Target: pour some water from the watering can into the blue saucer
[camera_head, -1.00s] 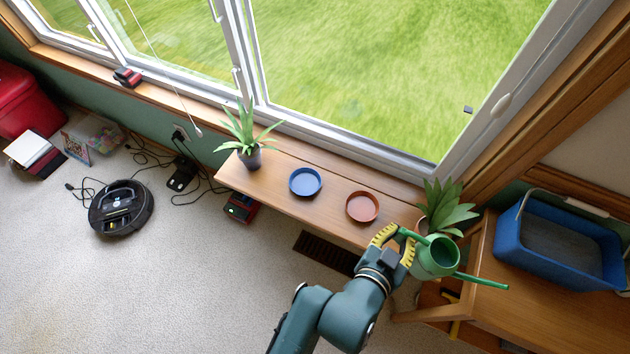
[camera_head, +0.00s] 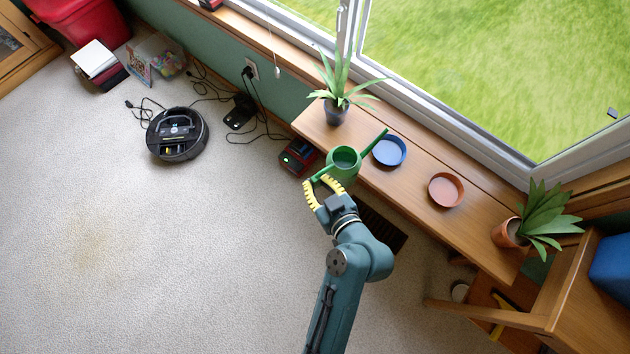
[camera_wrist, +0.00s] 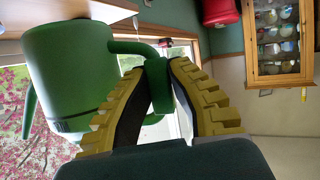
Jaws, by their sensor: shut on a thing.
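The green watering can (camera_head: 343,166) is held by my gripper (camera_head: 322,187), whose yellow fingers are shut on its handle. In the wrist view the can (camera_wrist: 72,70) fills the left side, with its handle between the fingers (camera_wrist: 160,100). The blue saucer (camera_head: 389,151) lies on the wooden bench (camera_head: 415,183) and looks empty. No flowing water shows.
A spiky potted plant (camera_head: 337,108) stands left of the blue saucer. A terracotta saucer (camera_head: 446,190) and another potted plant (camera_head: 508,233) are to the right. A robot vacuum (camera_head: 177,134) and a red-black device (camera_head: 298,157) are on the floor.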

